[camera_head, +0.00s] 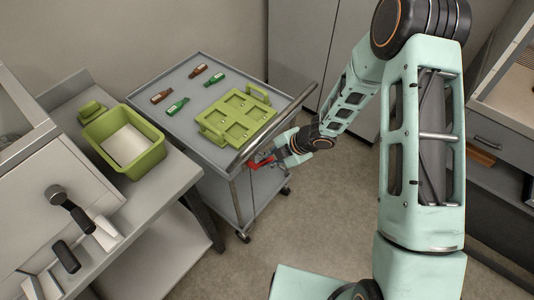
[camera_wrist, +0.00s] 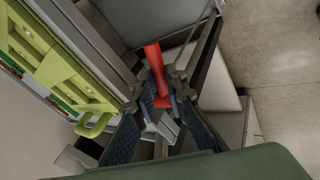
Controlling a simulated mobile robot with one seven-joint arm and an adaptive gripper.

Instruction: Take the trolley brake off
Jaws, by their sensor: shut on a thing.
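The grey trolley (camera_head: 165,75) stands at the centre of the head view, with castors under its lower shelf. A red brake lever (camera_head: 260,162) sticks out near its handle end, below the push bar. My gripper (camera_head: 280,157) is at that end of the trolley. In the wrist view my gripper (camera_wrist: 160,100) is shut on the red lever (camera_wrist: 153,58), which stands up between the fingers. The lever's lower part is partly hidden by the fingers.
A green tray (camera_head: 248,104) and several small bottles (camera_head: 178,106) are on the trolley top. A bench with a green bin (camera_head: 153,157) stands close on the left. Open floor (camera_head: 330,200) lies right of the trolley; a drawer unit (camera_head: 500,135) is further right.

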